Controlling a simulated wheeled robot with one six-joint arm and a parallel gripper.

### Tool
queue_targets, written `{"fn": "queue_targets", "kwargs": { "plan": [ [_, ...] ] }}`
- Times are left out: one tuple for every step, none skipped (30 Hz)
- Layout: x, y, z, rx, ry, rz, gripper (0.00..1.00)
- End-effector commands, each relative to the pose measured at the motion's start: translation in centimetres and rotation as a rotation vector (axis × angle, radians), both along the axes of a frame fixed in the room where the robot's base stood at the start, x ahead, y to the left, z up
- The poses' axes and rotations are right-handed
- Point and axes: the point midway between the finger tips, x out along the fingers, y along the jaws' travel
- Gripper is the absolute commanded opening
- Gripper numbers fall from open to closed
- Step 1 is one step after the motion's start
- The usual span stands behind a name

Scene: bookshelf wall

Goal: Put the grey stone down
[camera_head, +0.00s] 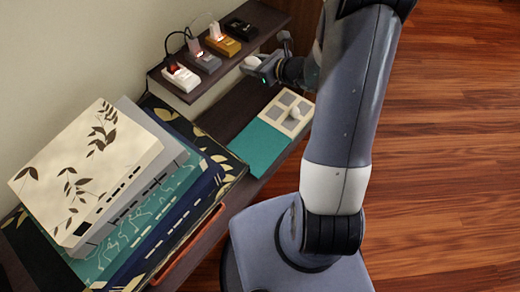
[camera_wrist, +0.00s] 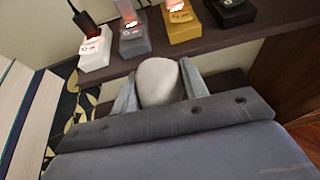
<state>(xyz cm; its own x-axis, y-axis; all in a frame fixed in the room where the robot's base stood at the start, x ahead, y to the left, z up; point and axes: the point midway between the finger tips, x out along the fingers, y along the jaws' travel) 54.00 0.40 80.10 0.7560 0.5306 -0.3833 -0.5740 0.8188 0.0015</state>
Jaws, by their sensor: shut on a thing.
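The grey stone (camera_wrist: 158,82) is a pale, smooth, rounded lump between the two fingers of my gripper (camera_wrist: 158,90) in the wrist view. My gripper is shut on it. In the head view the stone (camera_head: 250,64) shows at the tip of my gripper (camera_head: 258,68), beside the front edge of the upper shelf. It appears held clear of the lower shelf, though its exact height is hard to tell.
The upper shelf (camera_head: 185,95) carries white, grey, yellow and black devices in a row, some with cables. On the lower shelf lie a cream compartment tray (camera_head: 272,114) with a pale lump, a teal panel (camera_head: 258,147), and stacked books (camera_head: 85,175) at left.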

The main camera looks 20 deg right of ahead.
Motion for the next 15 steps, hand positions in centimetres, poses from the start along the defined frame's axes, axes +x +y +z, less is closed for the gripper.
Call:
{"fn": "queue_targets", "kwargs": {
  "plan": [
    [-0.1,-0.1,-3.0,0.002,0.000,0.021,0.14],
    [-0.2,-0.1,-3.9,0.001,0.000,0.035,0.14],
    [-0.3,-0.1,-5.1,0.001,0.001,0.055,0.14],
    [-0.5,0.0,-6.0,0.002,0.001,0.069,0.14],
    [-0.6,0.0,-7.0,0.002,0.001,0.084,0.14],
    [-0.7,-0.1,-8.2,0.002,0.000,0.102,0.14],
    [-0.9,-0.1,-9.1,0.002,0.001,0.117,0.14],
    [-1.0,-0.1,-10.0,0.001,0.001,0.131,0.14],
    [-1.2,0.0,-11.2,0.002,0.000,0.151,0.14],
    [-1.4,0.0,-12.2,0.002,0.001,0.166,0.14],
    [-1.6,-0.1,-13.1,0.002,0.001,0.180,0.14],
    [-1.8,-0.1,-14.4,0.002,0.001,0.199,0.14],
    [-2.0,-0.1,-15.3,0.002,0.001,0.214,0.14],
    [-2.1,-0.1,-16.2,0.002,0.001,0.229,0.14],
    [-2.4,-0.1,-17.4,0.002,0.001,0.248,0.14]
  ]
}}
